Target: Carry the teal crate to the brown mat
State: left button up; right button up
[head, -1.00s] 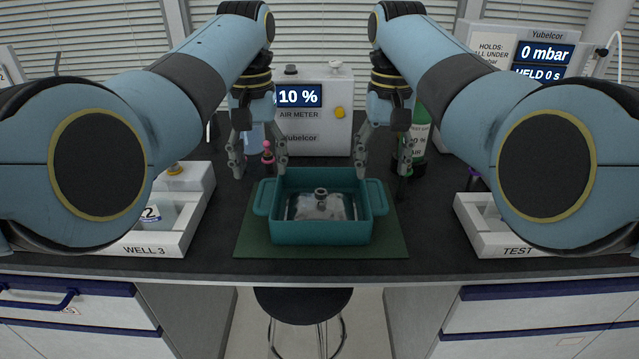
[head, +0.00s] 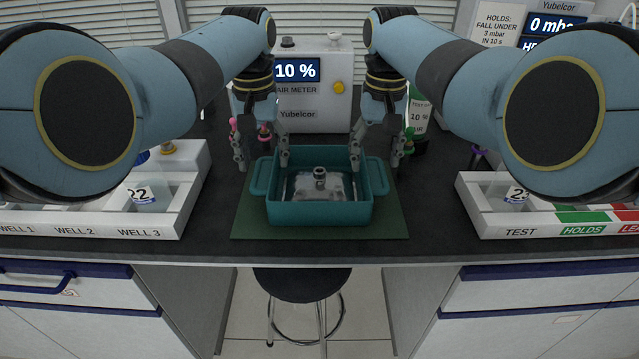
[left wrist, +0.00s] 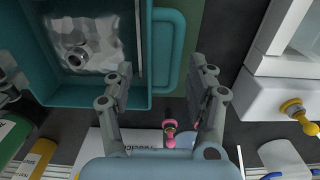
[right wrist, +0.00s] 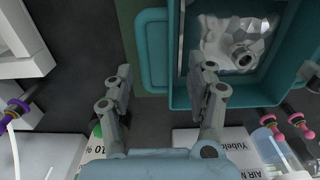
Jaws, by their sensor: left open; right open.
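The teal crate (head: 320,214) stands on a dark green mat (head: 392,228) at the bench's front. A translucent bag with a grey fitting (head: 319,180) lies inside it. No brown mat shows. My left gripper (head: 262,162) is open and empty near the crate's left handle (head: 261,178); in the left wrist view the handle (left wrist: 178,50) lies between and beyond the fingers (left wrist: 163,82). My right gripper (head: 377,162) is open and empty near the right handle (head: 378,176); in the right wrist view that handle (right wrist: 152,50) also lies between and beyond the fingers (right wrist: 162,82).
A white air meter (head: 312,112) stands behind the crate. A white tray marked WELL 3 (head: 140,232) is at left and a TEST tray (head: 520,232) at right. A green-capped bottle (head: 420,110) stands behind my right gripper. Dark bench separates the trays from the mat.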

aim_at(266, 174)
pick_arm(q)
notch_tip(266, 174, down, 4)
jog(key=shift+w+r, duration=0.1)
jog(key=shift+w, duration=0.05)
pick_arm(e)
notch_tip(266, 174, down, 4)
jog(key=shift+w+r, duration=0.1)
jog(key=shift+w, duration=0.05)
jog(key=shift+s+f, duration=0.2)
pick_arm(q)
jog(key=shift+s+f, duration=0.2)
jog(key=shift+c, duration=0.2)
pick_arm(e)
jog(key=shift+c, duration=0.2)
